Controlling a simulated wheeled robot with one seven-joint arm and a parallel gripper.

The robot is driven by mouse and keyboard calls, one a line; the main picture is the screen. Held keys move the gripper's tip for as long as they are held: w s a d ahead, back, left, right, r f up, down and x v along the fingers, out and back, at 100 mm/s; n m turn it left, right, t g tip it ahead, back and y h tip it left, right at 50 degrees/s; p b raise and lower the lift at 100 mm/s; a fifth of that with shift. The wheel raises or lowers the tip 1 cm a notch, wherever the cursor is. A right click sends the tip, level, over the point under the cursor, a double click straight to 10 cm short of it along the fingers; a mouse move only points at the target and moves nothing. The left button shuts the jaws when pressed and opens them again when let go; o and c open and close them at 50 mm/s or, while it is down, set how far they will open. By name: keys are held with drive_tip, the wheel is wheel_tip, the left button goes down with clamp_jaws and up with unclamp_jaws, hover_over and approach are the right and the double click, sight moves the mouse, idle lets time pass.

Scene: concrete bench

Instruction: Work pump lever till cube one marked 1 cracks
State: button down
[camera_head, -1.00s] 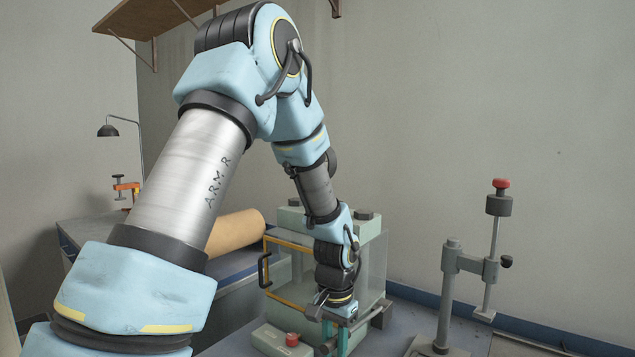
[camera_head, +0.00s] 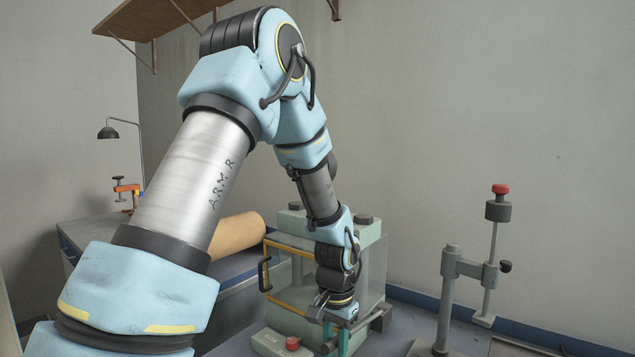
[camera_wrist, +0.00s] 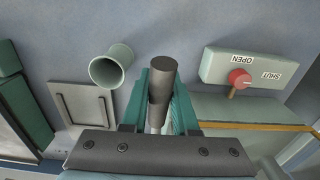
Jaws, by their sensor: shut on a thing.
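My gripper (camera_head: 343,341) is low in front of the press (camera_head: 372,255), a pale green frame with clear walls and a yellow-edged door. In the wrist view my gripper (camera_wrist: 161,105) has its teal fingers shut around a dark cylindrical grip (camera_wrist: 162,75) on a lighter rod, seemingly the pump lever. A red valve knob (camera_wrist: 239,79) sits on a pale block with OPEN and SHUT labels, right of the grip; it also shows in the head view (camera_head: 292,343). Cube one is not visible; my arm covers part of the press.
A pale green open tube (camera_wrist: 110,67) stands left of the grip, near a flat grey plate (camera_wrist: 84,106). A grey stand (camera_head: 447,290) with a red-topped weighted rod is at right. A brown roll (camera_head: 238,235) lies on the bench behind my arm.

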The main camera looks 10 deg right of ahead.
drive_tip(key=shift+w+d+r+p, duration=0.25)
drive_tip(key=shift+r+p, duration=0.45)
drive_tip(key=shift+r, duration=0.3)
drive_tip(key=shift+w+d+r+p, duration=0.25)
drive_tip(key=shift+r+p, duration=0.45)
drive_tip(key=shift+r, duration=0.25)
drive_tip(key=shift+w+d+r+p, duration=0.15)
drive_tip(key=shift+d+r+p, duration=0.1)
drive_tip(key=shift+r+p, duration=0.6)
drive_tip(key=shift+b, duration=0.3)
drive_tip(key=shift+s+a+f+b, duration=0.2)
drive_tip(key=shift+f+b, duration=0.15)
drive_tip(key=shift+f, duration=0.2)
drive_tip(key=shift+s+a+f+b, duration=0.2)
drive_tip(key=shift+f+b, duration=0.2)
drive_tip(key=shift+f, duration=0.15)
drive_tip(key=shift+s+a+f+b, duration=0.1)
drive_tip(key=shift+a+f+b, duration=0.1)
drive_tip(key=shift+f+b, duration=0.25)
drive_tip(key=shift+s+a+f+b, duration=0.15)
drive_tip(key=shift+f+b, duration=0.35)
drive_tip(key=shift+f, duration=0.35)
drive_tip(key=shift+s+a+f+b, duration=0.15)
drive_tip(key=shift+f+b, duration=0.3)
drive_tip(key=shift+f, duration=0.4)
drive_tip(key=shift+a+f+b, duration=0.15)
drive_tip(key=shift+f+b, duration=0.95)
drive_tip(key=shift+f, duration=0.6)
drive_tip(key=shift+r, duration=0.2)
